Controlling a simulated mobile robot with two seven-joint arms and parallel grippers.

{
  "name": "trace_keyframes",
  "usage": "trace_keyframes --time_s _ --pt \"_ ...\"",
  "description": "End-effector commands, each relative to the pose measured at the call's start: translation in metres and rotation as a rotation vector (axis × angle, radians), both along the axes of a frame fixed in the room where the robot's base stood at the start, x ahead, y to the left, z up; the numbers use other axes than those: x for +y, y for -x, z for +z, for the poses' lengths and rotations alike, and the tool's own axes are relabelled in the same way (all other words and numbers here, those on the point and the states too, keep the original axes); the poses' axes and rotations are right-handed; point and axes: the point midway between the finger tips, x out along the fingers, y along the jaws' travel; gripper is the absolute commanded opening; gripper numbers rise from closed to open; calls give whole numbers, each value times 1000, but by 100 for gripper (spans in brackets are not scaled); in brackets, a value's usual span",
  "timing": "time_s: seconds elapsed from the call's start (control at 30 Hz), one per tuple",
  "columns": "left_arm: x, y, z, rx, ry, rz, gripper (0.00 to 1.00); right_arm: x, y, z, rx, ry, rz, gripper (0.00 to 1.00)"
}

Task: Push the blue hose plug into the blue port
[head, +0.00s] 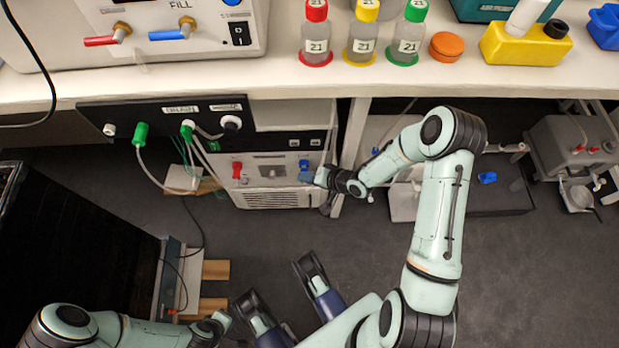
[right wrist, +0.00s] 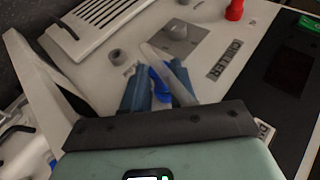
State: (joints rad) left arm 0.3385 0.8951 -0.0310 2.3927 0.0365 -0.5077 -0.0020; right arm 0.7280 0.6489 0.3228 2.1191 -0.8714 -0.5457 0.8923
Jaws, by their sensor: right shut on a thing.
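My right gripper (head: 312,173) is at the right side of the chiller's front panel (head: 270,171). In the right wrist view, its two slate-blue fingers (right wrist: 158,92) are closed around a bright blue piece, the blue hose plug (right wrist: 161,80). The plug is close to the light grey panel. The fingers cover much of it, and I cannot make out the blue port behind it or tell how deep the plug sits. My left arm (head: 130,332) is low at the left; its gripper is too unclear to judge.
A red plug (head: 237,170) sits at the panel's left, also visible in the right wrist view (right wrist: 235,10). A grey knob (right wrist: 178,38) and a vent grille (right wrist: 90,22) are nearby. The white bench (head: 190,78) overhangs the chiller. A black box with hoses (head: 165,118) hangs left.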

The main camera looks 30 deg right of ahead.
Motion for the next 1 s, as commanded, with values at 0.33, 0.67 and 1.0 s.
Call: trace_keyframes --time_s 0.33,0.67,1.0 --pt "0 0 0 0 0 0 0 0 0 0 0 0 0 0" --pt "0 0 2 0 0 0 0 -2 -3 0 -1 -1 0 0" --pt "0 0 4 -1 0 0 0 -4 -8 0 0 -1 0 0"
